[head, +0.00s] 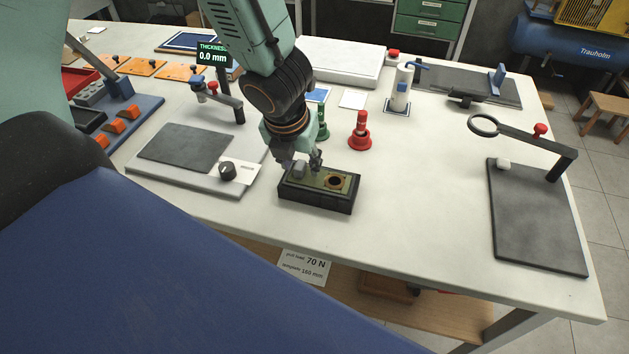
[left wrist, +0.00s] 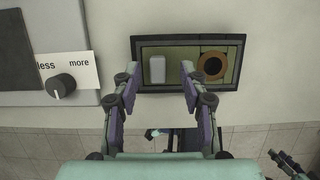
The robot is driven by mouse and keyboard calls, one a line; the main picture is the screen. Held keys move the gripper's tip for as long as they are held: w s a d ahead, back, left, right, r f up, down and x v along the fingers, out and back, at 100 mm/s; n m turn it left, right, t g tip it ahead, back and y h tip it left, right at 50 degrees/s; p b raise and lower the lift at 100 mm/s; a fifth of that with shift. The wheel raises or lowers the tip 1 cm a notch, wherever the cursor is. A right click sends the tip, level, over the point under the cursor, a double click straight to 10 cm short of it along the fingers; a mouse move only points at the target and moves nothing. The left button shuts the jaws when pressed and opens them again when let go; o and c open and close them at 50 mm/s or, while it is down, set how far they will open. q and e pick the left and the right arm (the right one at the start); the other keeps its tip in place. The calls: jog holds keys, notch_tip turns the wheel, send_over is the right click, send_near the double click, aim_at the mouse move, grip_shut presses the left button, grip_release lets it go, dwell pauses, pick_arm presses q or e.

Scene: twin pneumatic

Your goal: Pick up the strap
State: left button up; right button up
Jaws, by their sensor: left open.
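A black-rimmed box (head: 318,202) sits near the table's front edge, and it also shows in the left wrist view (left wrist: 188,39). Its floor is olive green. A pale grey, rounded block (left wrist: 157,69) lies in its left half. A brown ring with a dark centre (left wrist: 212,66) lies in its right half. I cannot tell for certain which part is the strap. My left gripper (head: 307,160) is over the box, pointing down. In the left wrist view its open fingers (left wrist: 159,86) are apart, one on each side of the pale block, and hold nothing.
A grey plate with a knob (head: 227,171) stands left of the box. Red (head: 360,132) and green (head: 321,124) stands are behind it. A dark mat (head: 537,222) with a ring arm (head: 525,137) is at the right. The table between box and mat is clear.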

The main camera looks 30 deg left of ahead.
pick_arm(q)
jog(key=shift+w+a+f, duration=0.25)
jog(key=shift+a+f, duration=0.05)
jog(key=shift+f, duration=0.35)
jog(key=shift+s+r, duration=0.15)
jog(key=shift+d, duration=0.25)
jog(key=shift+c, duration=1.2)
jog(key=shift+a, duration=0.2)
jog(key=c, duration=0.4)
jog(key=shift+d, duration=0.1)
grip_shut()
